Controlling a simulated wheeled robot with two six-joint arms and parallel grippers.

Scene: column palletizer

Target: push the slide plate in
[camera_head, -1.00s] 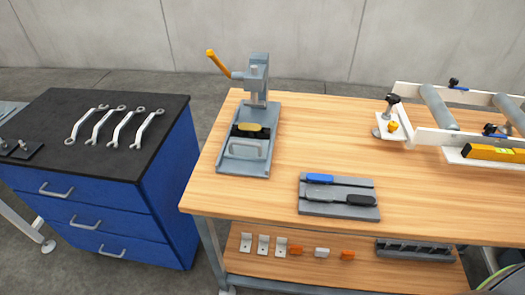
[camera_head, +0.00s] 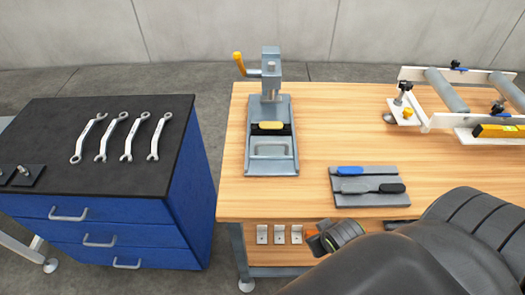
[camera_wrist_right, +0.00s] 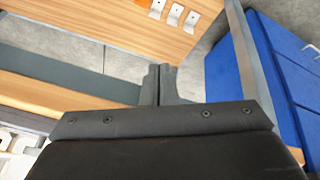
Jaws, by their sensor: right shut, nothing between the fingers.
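A grey lever press (camera_head: 271,75) with an orange-yellow handle stands at the left end of the wooden bench. The slide plate (camera_head: 271,166), grey with a pale handle loop at its front, lies on the press base. A yellow piece (camera_head: 269,127) sits behind it, below the press head. My right arm comes in from the lower right of the head view, with its gripper end in front of the bench's front edge, apart from the slide plate. In the right wrist view my right gripper (camera_wrist_right: 160,84) is shut and empty. My left gripper is out of view.
A grey tray (camera_head: 352,199) with blue- and black-handled tools lies right of the press. A roller frame (camera_head: 445,95) stands at the back right. White brackets (camera_head: 279,234) are on the lower shelf. A blue cabinet (camera_head: 110,240) with several wrenches stands left.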

